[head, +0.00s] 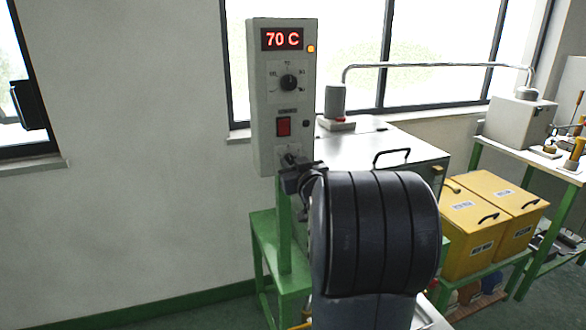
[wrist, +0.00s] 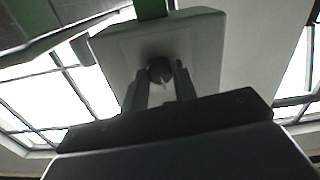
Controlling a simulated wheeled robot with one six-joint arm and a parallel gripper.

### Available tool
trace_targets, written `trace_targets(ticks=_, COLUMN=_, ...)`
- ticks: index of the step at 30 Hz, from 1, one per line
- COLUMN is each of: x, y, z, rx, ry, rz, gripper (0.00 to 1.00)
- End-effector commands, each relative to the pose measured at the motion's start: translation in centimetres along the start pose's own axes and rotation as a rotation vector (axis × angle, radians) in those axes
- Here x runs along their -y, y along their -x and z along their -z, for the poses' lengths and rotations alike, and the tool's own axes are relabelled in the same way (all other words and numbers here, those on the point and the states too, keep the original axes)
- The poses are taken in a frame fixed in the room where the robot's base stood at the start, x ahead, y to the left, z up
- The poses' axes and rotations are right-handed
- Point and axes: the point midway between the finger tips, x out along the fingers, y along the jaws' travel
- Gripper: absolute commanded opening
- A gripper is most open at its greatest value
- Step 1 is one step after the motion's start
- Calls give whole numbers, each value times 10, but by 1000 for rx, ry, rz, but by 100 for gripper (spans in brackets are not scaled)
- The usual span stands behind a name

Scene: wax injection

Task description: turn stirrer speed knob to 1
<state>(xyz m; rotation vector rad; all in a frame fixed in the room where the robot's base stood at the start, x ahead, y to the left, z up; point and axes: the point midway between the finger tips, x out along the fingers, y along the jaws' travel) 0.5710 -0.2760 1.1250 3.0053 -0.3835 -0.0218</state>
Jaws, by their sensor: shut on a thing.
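The grey control box (head: 264,130) stands upright on a green stand in the head view. In the wrist view the dark round knob (wrist: 159,70) sits between the two fingers of my gripper (wrist: 161,76), against the pale face of the box. The fingers are shut on the knob. The number that the knob points at cannot be read in either view.
Higher on the box are a red 70 C display (head: 282,39), another black knob (head: 289,82) and a red switch (head: 283,127). A metal tank (head: 350,150) stands right of the box. Yellow bins (head: 478,240) stand farther right. The wall at left is clear.

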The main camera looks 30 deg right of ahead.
Motion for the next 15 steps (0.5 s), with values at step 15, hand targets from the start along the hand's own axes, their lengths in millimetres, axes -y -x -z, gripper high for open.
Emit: trace_targets(ticks=15, x=0, y=0, z=-2, rx=-1, ry=481, rz=0, gripper=4)
